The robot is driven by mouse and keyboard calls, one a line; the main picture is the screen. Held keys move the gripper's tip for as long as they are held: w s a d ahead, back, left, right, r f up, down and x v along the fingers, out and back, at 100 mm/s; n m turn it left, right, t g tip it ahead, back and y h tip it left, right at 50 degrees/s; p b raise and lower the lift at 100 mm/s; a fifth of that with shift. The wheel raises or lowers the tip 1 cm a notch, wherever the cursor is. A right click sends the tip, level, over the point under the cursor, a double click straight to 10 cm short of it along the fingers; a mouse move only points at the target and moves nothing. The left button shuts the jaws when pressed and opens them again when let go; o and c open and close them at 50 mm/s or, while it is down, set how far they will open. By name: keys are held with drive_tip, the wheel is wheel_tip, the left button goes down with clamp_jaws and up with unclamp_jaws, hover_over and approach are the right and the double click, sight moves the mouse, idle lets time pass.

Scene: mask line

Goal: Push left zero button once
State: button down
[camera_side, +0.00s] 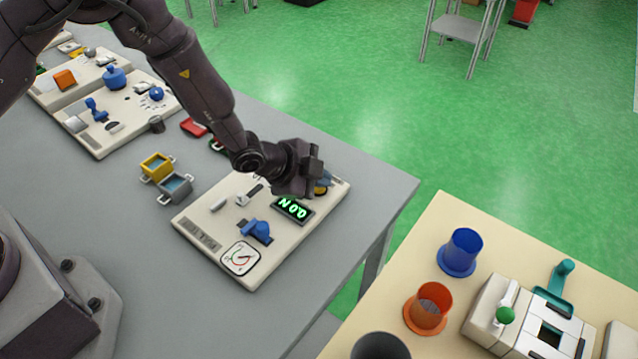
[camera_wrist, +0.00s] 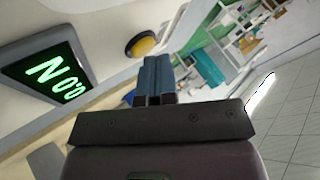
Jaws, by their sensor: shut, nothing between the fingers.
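My gripper (camera_side: 312,178) is shut and empty over the far right end of a cream panel (camera_side: 215,215). In the wrist view its fingers (camera_wrist: 154,78) are together, pointing toward the panel's edge. A yellow round button (camera_wrist: 147,45) on a dark ring shows just beyond and left of the fingertips; a gap appears between them in the picture, but contact cannot be judged. The yellow button (camera_side: 321,190) is partly hidden by my gripper in the side view. A dark display (camera_side: 293,209) with green characters is beside it, also in the wrist view (camera_wrist: 72,101). No zero marking is readable on the button.
A blue knob (camera_side: 258,231) and a round dial (camera_side: 240,258) are on the panel's near part. Yellow and grey cups (camera_side: 174,186) stand left of the panel. Other panels lie at the upper left. A second table at lower right holds blue (camera_side: 462,247) and orange (camera_side: 430,304) cups.

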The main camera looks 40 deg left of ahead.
sight(319, 190)
idle(0.3)
drive_tip(key=shift+r, duration=0.85)
drive_tip(key=shift+r, duration=2.55)
